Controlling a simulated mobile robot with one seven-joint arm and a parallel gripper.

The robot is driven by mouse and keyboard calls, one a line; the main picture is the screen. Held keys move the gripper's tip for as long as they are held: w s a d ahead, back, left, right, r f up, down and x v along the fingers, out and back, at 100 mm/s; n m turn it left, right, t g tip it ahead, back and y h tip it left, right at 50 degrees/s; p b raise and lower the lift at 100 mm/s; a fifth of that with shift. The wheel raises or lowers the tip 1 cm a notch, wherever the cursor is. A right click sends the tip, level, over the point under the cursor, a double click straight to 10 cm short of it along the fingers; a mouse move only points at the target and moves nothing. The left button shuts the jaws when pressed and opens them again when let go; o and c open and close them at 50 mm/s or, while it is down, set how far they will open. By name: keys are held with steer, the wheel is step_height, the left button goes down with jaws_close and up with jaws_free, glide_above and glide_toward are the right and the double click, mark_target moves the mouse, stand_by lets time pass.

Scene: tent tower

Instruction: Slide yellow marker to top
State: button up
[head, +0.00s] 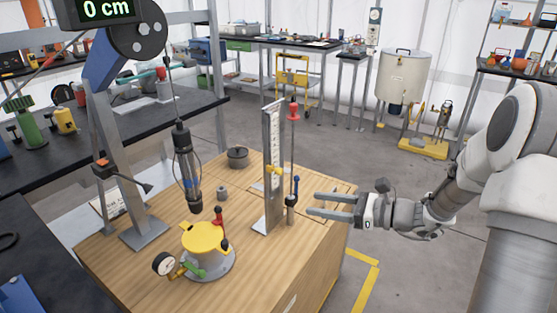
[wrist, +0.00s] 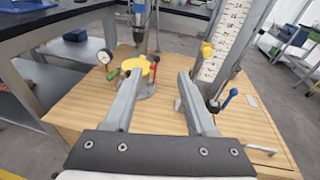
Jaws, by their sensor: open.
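The yellow marker (head: 273,169) sits about midway up the upright white scale (head: 272,130) on the wooden table. In the wrist view, the yellow marker (wrist: 207,49) is on the left edge of the numbered scale (wrist: 223,40), beyond the right finger. My gripper (head: 313,204) is open and empty, to the right of the scale and lower than the marker. In the wrist view, my gripper (wrist: 159,80) has its two fingers spread apart. The marker is apart from both fingers.
A thin rod with a red piece (head: 293,110) and a blue-handled lever (head: 295,187) stand between my gripper and the scale. A yellow-lidded pot (head: 204,238) and a hanging cylinder (head: 187,168) are to the left. A dark lidded pot (head: 237,158) stands behind.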

mark_target(282, 172)
steer(key=w+d+f+m+t, duration=0.2)
steer(key=w+d+m+t, duration=0.2)
steer(key=w+m, duration=0.15)
steer(key=shift+n, duration=0.35)
steer(key=b+x, duration=0.2)
steer(key=x, duration=1.5)
steer(key=shift+w+a, duration=0.1)
steer(key=shift+w, duration=0.25)
jaws_close()
